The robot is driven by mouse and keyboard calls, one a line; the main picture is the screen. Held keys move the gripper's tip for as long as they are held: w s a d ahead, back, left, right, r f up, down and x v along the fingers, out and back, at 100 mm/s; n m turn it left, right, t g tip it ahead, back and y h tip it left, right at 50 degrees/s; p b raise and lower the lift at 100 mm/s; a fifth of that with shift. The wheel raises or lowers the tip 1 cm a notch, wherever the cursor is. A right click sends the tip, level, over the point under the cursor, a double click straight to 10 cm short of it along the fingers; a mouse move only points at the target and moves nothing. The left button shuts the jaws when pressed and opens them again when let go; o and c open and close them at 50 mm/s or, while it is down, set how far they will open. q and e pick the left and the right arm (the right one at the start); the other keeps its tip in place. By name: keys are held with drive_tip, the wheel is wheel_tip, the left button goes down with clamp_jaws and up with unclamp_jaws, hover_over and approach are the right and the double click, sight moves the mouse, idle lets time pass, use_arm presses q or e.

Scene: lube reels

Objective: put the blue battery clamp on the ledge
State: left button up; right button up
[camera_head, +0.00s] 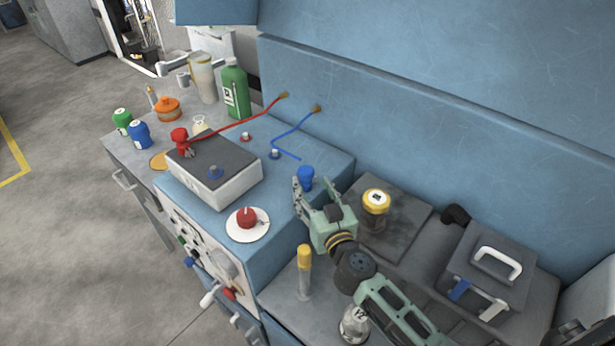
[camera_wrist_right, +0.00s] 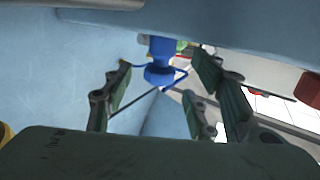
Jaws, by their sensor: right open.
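The blue battery clamp (camera_head: 306,177) is at the right end of the raised blue cabinet top, with a blue cable (camera_head: 290,135) running from the wall toward it. My right gripper (camera_head: 312,190) is open right at the clamp. In the right wrist view the clamp (camera_wrist_right: 160,62) shows between the spread fingers (camera_wrist_right: 160,82), near their tips; I cannot tell whether they touch it. The blue ledge (camera_head: 262,185) is the cabinet top beside the battery (camera_head: 235,188). The red clamp (camera_head: 180,140) is on the battery's far left corner. My left gripper is not in view.
A red knob on a white disc (camera_head: 247,219) is on the cabinet left of my right gripper. A yellow-capped jar (camera_head: 376,202), a yellow-topped tube (camera_head: 304,262) and a grey toolbox (camera_head: 487,270) stand near my right arm. The blue wall (camera_head: 430,130) rises behind.

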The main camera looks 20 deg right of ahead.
drive_tip(key=s, duration=0.6)
drive_tip(key=shift+r, duration=0.15)
drive_tip(key=shift+s, duration=0.1)
